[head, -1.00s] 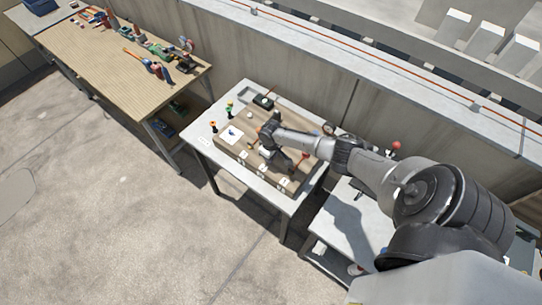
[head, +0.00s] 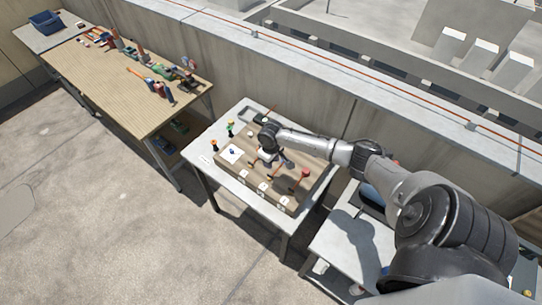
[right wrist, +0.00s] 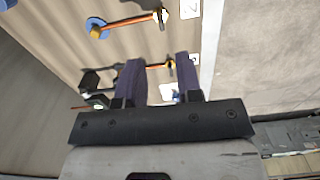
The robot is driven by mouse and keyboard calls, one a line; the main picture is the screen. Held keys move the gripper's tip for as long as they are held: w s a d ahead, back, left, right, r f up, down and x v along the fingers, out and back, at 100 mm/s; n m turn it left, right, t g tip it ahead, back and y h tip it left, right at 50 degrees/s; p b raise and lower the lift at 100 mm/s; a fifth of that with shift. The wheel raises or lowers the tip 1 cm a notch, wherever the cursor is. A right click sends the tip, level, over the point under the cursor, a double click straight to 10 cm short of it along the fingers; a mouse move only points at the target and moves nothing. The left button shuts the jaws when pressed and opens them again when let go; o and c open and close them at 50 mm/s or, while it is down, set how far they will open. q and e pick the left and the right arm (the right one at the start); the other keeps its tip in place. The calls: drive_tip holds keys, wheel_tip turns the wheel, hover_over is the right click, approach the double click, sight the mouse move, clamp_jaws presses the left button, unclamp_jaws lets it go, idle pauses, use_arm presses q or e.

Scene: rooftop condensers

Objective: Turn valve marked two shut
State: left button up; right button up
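The valve board (head: 240,178) lies on a small table, with several white number tags along its front edge. In the right wrist view, a valve with an orange lever and blue end (right wrist: 128,23) lies beside a tag that appears to read 2 (right wrist: 190,8). The fingers are apart; contact with that lever cannot be told. In the head view, my right gripper (head: 271,155) is over the board's middle. My left gripper is not in view.
A red-topped valve (head: 304,173) stands at the board's right. Green (head: 230,127) and orange (head: 214,144) items stand at its left. A wooden workbench (head: 105,75) with tools is at the left. A concrete wall (head: 300,95) runs behind the table.

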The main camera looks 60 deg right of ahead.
drive_tip(key=shift+r, duration=1.45)
drive_tip(key=w+a+r+n+t+h, duration=0.45)
drive_tip(key=a+r, duration=0.25)
drive_tip(key=r, duration=0.3)
drive_tip(key=s+a+r+n+t+y+p, duration=0.1)
drive_tip(key=s+a+r+n+t+p, duration=0.15)
drive_tip(key=a+r, duration=0.45)
drive_tip(key=s+a+r+m+y+p, duration=0.1)
drive_tip(key=s+a+m+y+p, duration=0.15)
drive_tip(key=s+a, duration=0.95)
drive_tip(key=s+a+f+g+p, duration=0.1)
drive_tip(key=s+a+f, duration=0.1)
drive_tip(key=s, duration=0.4)
drive_tip(key=s+a+f+g+y+p, duration=0.1)
drive_tip(key=s+a+f+g+p, duration=0.1)
drive_tip(key=s, duration=0.4)
drive_tip(key=shift+m, duration=0.35)
